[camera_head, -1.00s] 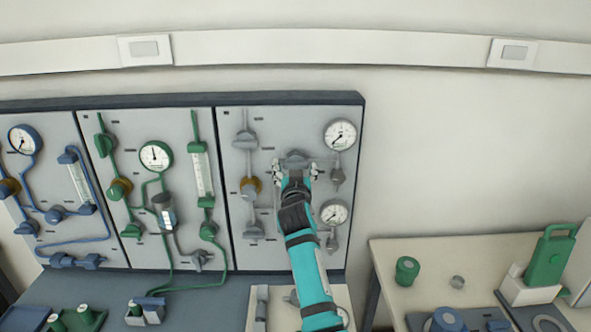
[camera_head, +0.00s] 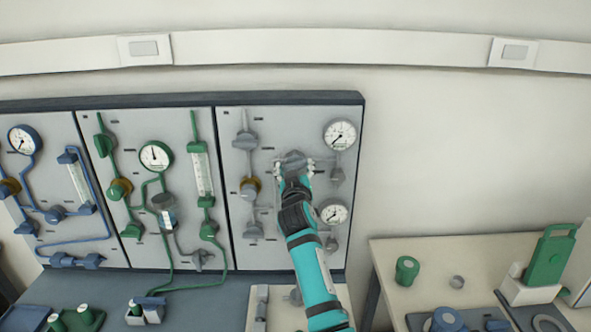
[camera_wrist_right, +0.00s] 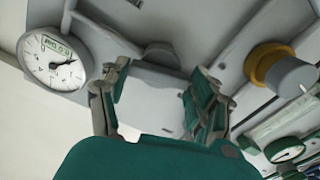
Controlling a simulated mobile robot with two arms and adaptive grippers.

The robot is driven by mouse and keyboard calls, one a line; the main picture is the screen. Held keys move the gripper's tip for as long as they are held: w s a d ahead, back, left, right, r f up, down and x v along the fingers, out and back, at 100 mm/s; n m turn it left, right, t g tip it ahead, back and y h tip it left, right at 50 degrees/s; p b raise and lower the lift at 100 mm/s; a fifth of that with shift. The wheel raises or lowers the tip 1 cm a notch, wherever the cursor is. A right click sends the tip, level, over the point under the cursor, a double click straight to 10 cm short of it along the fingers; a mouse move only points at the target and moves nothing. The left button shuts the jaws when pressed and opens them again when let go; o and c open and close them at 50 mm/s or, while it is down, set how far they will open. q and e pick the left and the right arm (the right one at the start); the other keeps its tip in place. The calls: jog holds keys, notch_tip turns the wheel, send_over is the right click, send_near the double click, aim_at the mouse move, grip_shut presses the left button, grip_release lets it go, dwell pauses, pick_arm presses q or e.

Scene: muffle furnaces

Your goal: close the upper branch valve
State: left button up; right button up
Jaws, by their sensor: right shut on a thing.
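The grey upper branch valve (camera_head: 293,160) sits on the right-hand grey panel (camera_head: 262,255), left of the upper gauge (camera_head: 340,134). My right gripper (camera_head: 294,176) is at this valve, reaching up from below, with its fingers on either side of the grey handle. In the right wrist view the fingers (camera_wrist_right: 158,92) are shut on the grey valve handle (camera_wrist_right: 152,84), which sits between them. The green gripper body hides part of that view. My left gripper is not in view.
A lower gauge (camera_head: 334,213) is close to the right of my arm. A grey valve with a yellow collar (camera_head: 250,188) is to the left. Green and blue piped panels stand farther left. A side table (camera_head: 385,262) with a green jar (camera_head: 407,269) is at the right.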

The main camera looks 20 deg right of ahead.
jog(key=n, duration=0.3)
jog(key=shift+n+p, duration=0.35)
jog(key=shift+n, duration=0.05)
jog(key=n+p, duration=0.1)
jog(key=n, duration=0.2)
jog(key=shift+n, duration=0.3)
jog(key=n+p, duration=0.1)
jog(key=n, duration=0.2)
jog(key=shift+r+n, duration=0.1)
jog(key=shift+n, duration=0.2)
jog(key=shift+n+p, duration=0.9)
jog(key=shift+n, duration=0.9)
jog(key=o, duration=1.2)
jog(key=shift+s, duration=0.1)
jog(key=v, duration=1.2)
